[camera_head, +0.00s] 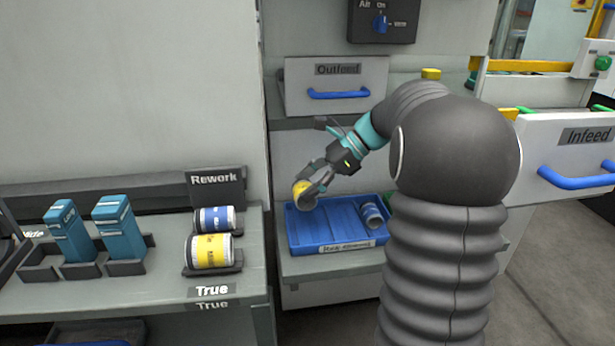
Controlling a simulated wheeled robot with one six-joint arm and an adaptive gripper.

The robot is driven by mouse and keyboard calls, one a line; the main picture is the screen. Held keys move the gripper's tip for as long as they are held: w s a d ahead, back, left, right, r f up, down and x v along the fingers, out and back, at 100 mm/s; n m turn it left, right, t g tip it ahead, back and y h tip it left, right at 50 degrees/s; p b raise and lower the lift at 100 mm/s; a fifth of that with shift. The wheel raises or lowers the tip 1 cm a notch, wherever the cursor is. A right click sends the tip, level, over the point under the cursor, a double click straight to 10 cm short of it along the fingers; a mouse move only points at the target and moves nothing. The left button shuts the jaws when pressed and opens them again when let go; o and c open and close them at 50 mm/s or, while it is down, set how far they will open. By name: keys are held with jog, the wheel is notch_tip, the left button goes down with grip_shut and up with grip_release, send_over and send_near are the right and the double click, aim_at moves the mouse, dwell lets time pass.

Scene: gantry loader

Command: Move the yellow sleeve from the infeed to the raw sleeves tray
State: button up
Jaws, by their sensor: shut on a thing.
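My gripper (316,184) is shut on a yellow sleeve (302,190) and holds it above the left part of a blue tray (310,232). The sleeve appears apart from the tray floor, though the exact gap is hard to judge. The tray's front label is blurred, and a blue and silver sleeve (372,215) lies inside at its right. The infeed drawer (545,140) stands open at the right, partly hidden by my arm.
A rework rack (215,178) on the left bench holds a blue-banded sleeve (214,217) and a yellow-banded sleeve (209,251). Teal blocks (115,235) stand in holders beside them. The outfeed drawer (337,85) is above the tray. The tray's middle is clear.

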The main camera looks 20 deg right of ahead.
jog(key=shift+f+b, duration=0.45)
jog(key=shift+f, duration=3.05)
jog(key=o, duration=1.5)
jog(key=shift+c, duration=0.2)
notch_tip(320, 180, up, 10)
